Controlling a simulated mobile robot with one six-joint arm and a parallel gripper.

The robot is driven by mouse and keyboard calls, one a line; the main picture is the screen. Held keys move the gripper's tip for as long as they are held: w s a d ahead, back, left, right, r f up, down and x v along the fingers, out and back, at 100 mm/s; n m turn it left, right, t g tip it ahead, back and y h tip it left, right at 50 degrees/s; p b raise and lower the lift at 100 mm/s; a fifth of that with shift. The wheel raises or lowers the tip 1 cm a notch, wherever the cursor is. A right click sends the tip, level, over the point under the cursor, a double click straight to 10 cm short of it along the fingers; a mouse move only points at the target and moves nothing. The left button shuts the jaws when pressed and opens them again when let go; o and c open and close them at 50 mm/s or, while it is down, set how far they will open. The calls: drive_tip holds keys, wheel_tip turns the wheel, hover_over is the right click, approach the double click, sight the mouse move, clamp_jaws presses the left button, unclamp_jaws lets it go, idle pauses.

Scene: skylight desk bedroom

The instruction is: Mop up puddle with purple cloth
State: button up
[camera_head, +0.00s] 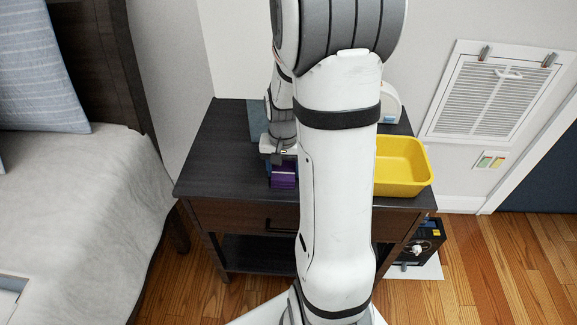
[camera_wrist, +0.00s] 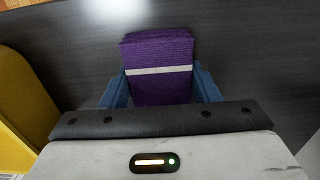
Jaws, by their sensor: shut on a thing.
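The purple cloth (camera_wrist: 158,52) is a folded block with a pale stripe across it. In the wrist view it sits between the two blue fingers of my gripper (camera_wrist: 160,88), which are shut on its sides. In the head view the cloth (camera_head: 284,174) shows at the front middle of the dark nightstand (camera_head: 223,165), with my gripper (camera_head: 283,163) at it. I cannot tell whether the cloth touches the top. I see no clear puddle; my arm hides part of the nightstand top.
A yellow tub (camera_head: 405,165) stands on the nightstand's right side, close beside my arm. A white rounded object (camera_head: 390,103) is behind it. A bed (camera_head: 80,200) is at the left. A black box (camera_head: 420,245) is on the floor at the right.

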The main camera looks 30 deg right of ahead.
drive_tip(key=shift+a, duration=0.25)
drive_tip(key=shift+a, duration=0.1)
drive_tip(key=shift+a, duration=0.95)
drive_tip(key=shift+d, duration=0.1)
drive_tip(key=shift+d, duration=0.95)
drive_tip(key=shift+d, duration=0.1)
drive_tip(key=shift+d, duration=0.9)
drive_tip(key=shift+a, duration=0.15)
